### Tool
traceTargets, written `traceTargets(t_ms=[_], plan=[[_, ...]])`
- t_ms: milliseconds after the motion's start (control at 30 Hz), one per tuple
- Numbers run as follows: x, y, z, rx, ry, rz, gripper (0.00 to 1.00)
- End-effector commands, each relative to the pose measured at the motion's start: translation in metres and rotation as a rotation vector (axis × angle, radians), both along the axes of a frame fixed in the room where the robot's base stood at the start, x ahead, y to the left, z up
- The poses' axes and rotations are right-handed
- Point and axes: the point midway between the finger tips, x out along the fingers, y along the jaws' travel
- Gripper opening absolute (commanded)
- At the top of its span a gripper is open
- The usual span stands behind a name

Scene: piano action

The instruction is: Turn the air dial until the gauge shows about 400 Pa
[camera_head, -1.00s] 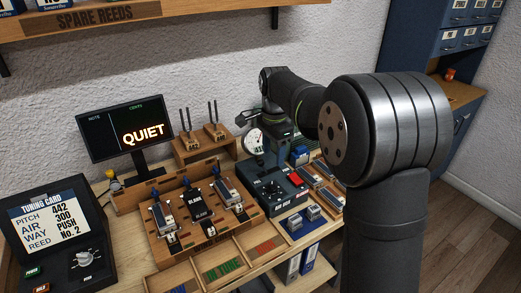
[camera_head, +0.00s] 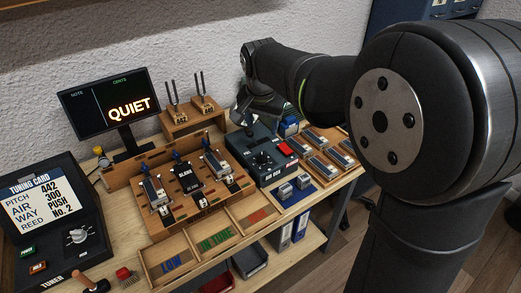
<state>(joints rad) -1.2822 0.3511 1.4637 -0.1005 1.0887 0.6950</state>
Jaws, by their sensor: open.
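The dark blue air box (camera_head: 272,173) stands on the bench right of the reed stand. Its round black air dial (camera_head: 262,159) with white marks sits on the top panel, with a red button (camera_head: 285,149) to its right. My gripper (camera_head: 244,128) is open and empty, pointing down at the rear left of the air box, behind and apart from the dial. The gauge is hidden behind my gripper and arm, so its reading cannot be seen.
The tuning card (camera_head: 42,203) reads pitch 442, air 300, way push, reed No. 2. A monitor (camera_head: 110,110) shows QUIET. The reed stand (camera_head: 178,215) is left of the air box.

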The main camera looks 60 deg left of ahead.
Motion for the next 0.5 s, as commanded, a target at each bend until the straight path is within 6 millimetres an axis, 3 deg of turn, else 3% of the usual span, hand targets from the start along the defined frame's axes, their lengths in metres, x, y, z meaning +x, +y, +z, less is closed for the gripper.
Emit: traceTargets(t_ms=[200, 367, 500], plan=[[-0.014, -0.021, 0.01, 0.049, -0.131, 0.29, 0.53], [-0.014, -0.023, 0.006, 0.054, -0.159, 0.346, 0.53], [-0.011, -0.017, -0.012, 0.051, -0.156, 0.346, 0.53]])
